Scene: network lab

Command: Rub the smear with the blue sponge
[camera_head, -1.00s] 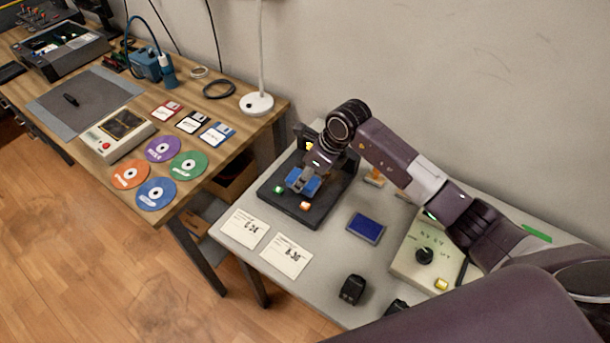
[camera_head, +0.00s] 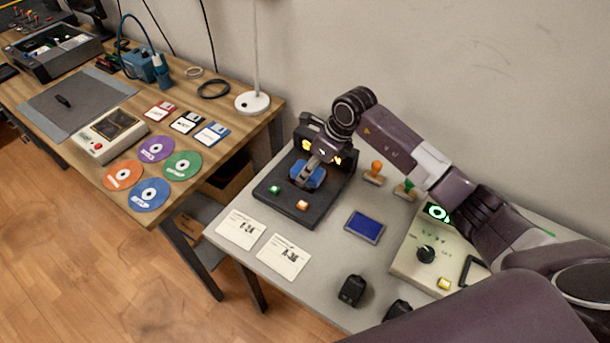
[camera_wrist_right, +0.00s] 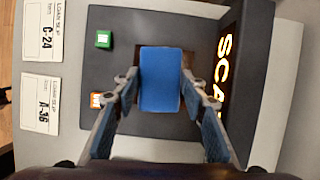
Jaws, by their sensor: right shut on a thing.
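My right gripper (camera_head: 312,165) is shut on the blue sponge (camera_head: 308,176) and holds it over the flat bed of a black scanner (camera_head: 290,205). In the right wrist view the sponge (camera_wrist_right: 160,80) sits between the two fingertips (camera_wrist_right: 159,92), above the scanner's dark plate (camera_wrist_right: 150,32). I cannot tell whether the sponge touches the plate. No smear shows; the sponge and fingers cover part of the plate. My left gripper is not in view.
The scanner has a green button (camera_head: 274,190), an orange button (camera_head: 302,205) and a lit upright display (camera_wrist_right: 222,70). Two loan slips (camera_head: 283,257) lie in front. A blue pad (camera_head: 365,226), stamps (camera_head: 374,174) and a dial box (camera_head: 410,255) stand to the right.

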